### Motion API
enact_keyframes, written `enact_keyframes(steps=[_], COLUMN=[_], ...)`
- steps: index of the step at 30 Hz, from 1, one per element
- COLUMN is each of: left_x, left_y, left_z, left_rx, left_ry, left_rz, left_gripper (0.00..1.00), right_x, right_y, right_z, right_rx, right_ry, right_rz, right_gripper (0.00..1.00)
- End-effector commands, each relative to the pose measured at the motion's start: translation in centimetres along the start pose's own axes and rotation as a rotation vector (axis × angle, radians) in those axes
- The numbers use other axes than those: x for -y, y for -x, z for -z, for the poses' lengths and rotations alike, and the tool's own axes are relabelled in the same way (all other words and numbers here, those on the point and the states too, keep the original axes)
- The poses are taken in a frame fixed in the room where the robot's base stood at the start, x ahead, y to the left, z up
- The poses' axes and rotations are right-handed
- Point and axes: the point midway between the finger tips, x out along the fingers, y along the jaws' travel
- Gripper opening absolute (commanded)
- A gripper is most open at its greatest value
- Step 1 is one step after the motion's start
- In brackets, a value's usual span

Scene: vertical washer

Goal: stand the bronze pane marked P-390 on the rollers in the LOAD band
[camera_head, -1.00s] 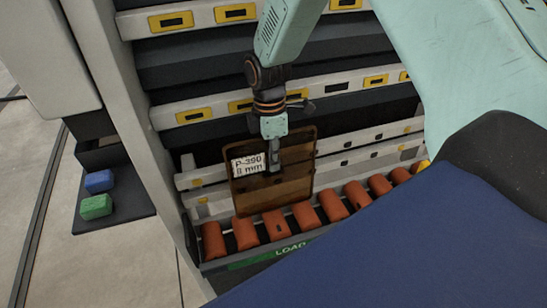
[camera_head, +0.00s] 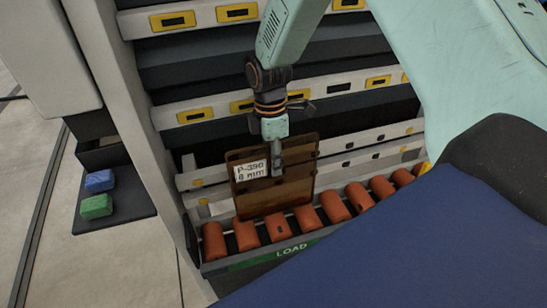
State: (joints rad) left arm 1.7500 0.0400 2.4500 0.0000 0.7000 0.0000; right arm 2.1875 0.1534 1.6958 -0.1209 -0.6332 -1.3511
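The bronze pane marked P-390 (camera_head: 285,193) is a brown, see-through plate with a white label at its upper left. It hangs nearly upright, slightly tilted in the picture, behind the front tops of the orange rollers (camera_head: 334,207). Its lower edge is at roller height; I cannot tell whether it touches them. My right gripper (camera_head: 277,168) comes down from above and is shut on the pane's upper edge. The green LOAD band (camera_head: 280,254) runs along the front of the roller tray at its left part. My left gripper is not in view.
Pale rails with yellow fittings (camera_head: 195,115) cross the machine behind and above the pane. A pale upright post (camera_head: 125,130) stands left of the rollers.

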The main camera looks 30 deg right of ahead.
Motion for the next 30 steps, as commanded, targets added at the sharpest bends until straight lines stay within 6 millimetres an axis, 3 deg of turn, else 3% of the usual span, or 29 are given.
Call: enact_keyframes(steps=[14,30], left_x=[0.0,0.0], left_y=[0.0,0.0], left_z=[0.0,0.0], left_rx=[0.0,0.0], left_ry=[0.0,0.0], left_rz=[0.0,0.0], left_gripper=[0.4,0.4], right_x=[0.0,0.1], right_y=[0.5,10.3], right_z=[0.0,0.0], right_rx=[0.0,-0.001], right_ry=[0.0,0.0], right_rz=[-0.001,-0.007], right_gripper=[0.33,0.33])
